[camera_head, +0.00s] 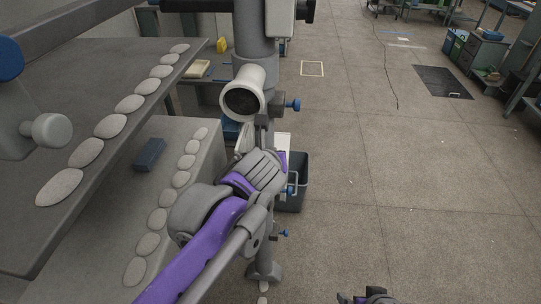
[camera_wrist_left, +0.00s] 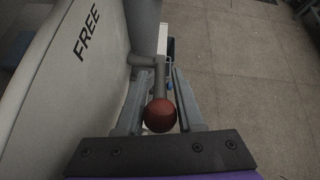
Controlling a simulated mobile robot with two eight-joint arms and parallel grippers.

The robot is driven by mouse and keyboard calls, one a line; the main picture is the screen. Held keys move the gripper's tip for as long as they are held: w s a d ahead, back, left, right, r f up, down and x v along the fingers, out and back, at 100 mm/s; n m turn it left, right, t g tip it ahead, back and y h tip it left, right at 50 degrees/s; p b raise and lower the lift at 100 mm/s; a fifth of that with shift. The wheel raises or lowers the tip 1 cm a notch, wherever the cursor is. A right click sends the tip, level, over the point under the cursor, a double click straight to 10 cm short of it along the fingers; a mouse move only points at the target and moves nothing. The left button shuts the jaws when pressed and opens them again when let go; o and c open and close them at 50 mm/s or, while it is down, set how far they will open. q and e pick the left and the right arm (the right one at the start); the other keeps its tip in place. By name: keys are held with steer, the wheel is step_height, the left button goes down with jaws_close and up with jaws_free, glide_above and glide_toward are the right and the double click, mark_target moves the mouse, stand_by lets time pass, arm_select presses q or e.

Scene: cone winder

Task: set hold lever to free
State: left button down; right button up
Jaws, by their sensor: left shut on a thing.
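The hold lever ends in a red ball knob (camera_wrist_left: 160,116) in the left wrist view. Its grey stem (camera_wrist_left: 161,76) runs from the knob to a bend at a grey post. My left gripper (camera_wrist_left: 159,88) is shut on the lever, with one finger on each side of the stem and the knob between the fingers, nearer the palm. The word FREE (camera_wrist_left: 87,32) is printed on the pale panel to the left of the lever. In the head view my left arm and wrist hide the lever. Part of my right gripper (camera_head: 366,297) shows at the bottom edge; its fingertips are not clear.
The upright machine column (camera_head: 254,35) carries a pale ring-ended part (camera_head: 244,92) and blue knobs. A dark bin (camera_head: 296,190) stands behind my left wrist. Grey shelves (camera_head: 110,75) with pale oval discs lie at the left. The floor at the right is mostly open.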

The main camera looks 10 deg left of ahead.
arm_select(q)
steer(key=c, duration=0.8)
jaws_free()
steer(key=shift+c, duration=0.2)
steer(key=v, duration=1)
steer(key=shift+s+r, duration=0.2)
steer(key=shift+s, duration=0.15)
